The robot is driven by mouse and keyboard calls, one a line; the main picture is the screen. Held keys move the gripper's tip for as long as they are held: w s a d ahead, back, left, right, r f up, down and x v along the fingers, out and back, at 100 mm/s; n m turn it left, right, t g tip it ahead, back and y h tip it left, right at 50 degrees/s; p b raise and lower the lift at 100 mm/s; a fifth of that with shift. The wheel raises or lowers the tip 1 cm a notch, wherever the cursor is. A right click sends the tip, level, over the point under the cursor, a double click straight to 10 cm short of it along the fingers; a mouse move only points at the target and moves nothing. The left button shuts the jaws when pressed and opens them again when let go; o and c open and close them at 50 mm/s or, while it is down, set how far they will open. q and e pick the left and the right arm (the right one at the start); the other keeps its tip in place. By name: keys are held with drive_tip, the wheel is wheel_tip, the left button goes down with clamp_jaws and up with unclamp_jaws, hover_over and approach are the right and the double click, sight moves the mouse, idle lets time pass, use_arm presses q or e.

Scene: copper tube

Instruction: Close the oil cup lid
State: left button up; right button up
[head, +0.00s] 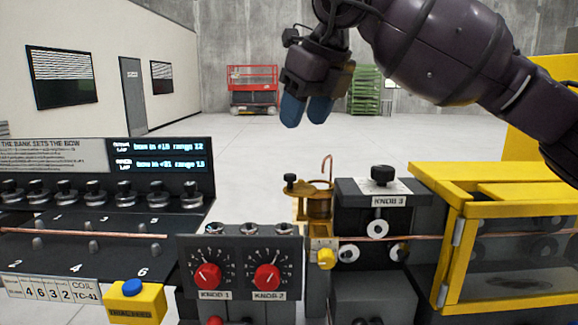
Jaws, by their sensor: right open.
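The small brass oil cup (319,206) stands on a brass bracket in the middle of the bench, left of the KNOB 3 block. A thin curved copper-coloured piece rises above its top. My left gripper is not in view.
The KNOB 3 block (376,220) stands right of the cup, with a yellow-framed guard box (510,235) beyond it. A dial panel with red knobs (240,265) is at front left. A copper tube (80,234) runs along the black bank at left.

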sight(291, 175)
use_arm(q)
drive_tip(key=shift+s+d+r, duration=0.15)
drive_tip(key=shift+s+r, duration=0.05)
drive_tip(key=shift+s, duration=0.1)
use_arm(e)
drive_tip(key=x, duration=0.7)
drive_tip(key=d+x, duration=0.1)
drive_tip(key=x, duration=0.2)
drive_tip(key=shift+s+a+f, duration=0.1)
drive_tip(key=shift+s+f, duration=0.05)
drive_tip(key=shift+f, duration=0.4)
drive_tip(key=shift+c, duration=0.3)
drive_tip(key=c, duration=0.9)
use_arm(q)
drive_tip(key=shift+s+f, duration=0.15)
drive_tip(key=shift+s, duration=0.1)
use_arm(e)
drive_tip(key=shift+o, duration=0.2)
